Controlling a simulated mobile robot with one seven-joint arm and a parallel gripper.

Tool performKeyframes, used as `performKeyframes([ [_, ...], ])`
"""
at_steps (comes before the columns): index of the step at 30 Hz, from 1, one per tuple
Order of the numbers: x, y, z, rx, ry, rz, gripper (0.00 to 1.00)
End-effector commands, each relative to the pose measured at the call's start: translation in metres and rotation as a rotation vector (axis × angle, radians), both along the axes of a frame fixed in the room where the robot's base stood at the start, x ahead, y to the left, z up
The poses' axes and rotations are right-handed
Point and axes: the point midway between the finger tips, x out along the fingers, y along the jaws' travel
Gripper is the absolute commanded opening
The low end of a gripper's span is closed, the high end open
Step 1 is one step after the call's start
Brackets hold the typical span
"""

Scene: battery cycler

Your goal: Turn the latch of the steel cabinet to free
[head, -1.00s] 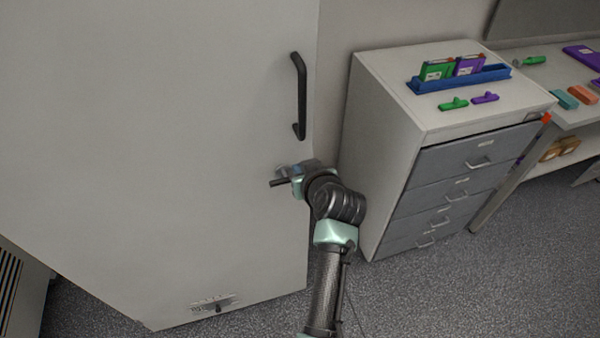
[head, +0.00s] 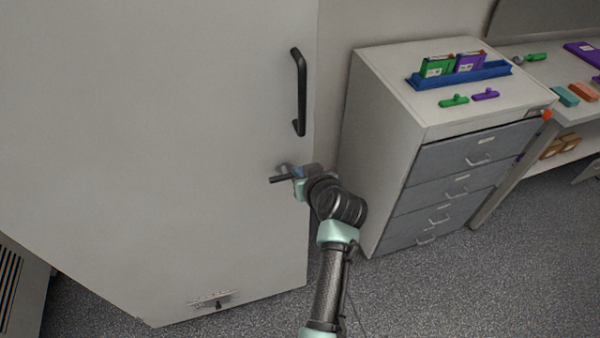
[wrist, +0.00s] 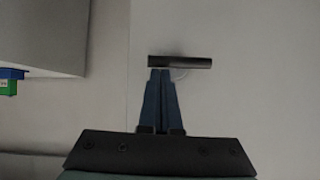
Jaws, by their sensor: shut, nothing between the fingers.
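The steel cabinet (head: 150,130) is a large pale grey door face filling the left of the head view. Its latch (head: 279,179) is a short dark bar near the door's right edge, below the long black handle. In the wrist view the latch (wrist: 180,62) lies about level, just beyond my fingertips. My gripper (wrist: 160,72) is shut and empty, its blue fingers together under the left part of the bar. They look touching or nearly so; I cannot tell which. In the head view my gripper (head: 297,172) is at the latch, partly hidden by my wrist.
A black pull handle (head: 300,92) stands above the latch. A small plate with a dark knob (head: 215,302) is low on the door. A grey drawer unit (head: 390,130) stands close to the right, with a blue rack (head: 460,78) on top. Open floor (head: 450,290) lies at front right.

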Motion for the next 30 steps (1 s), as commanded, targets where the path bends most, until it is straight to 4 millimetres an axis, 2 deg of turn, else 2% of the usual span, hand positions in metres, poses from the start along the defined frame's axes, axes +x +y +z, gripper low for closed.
performKeyframes([
  [23, 0.001, -0.005, -0.007, 0.143, 0.049, -0.002, 0.0],
  [30, 0.003, -0.009, -0.014, 0.269, 0.088, -0.003, 0.0],
])
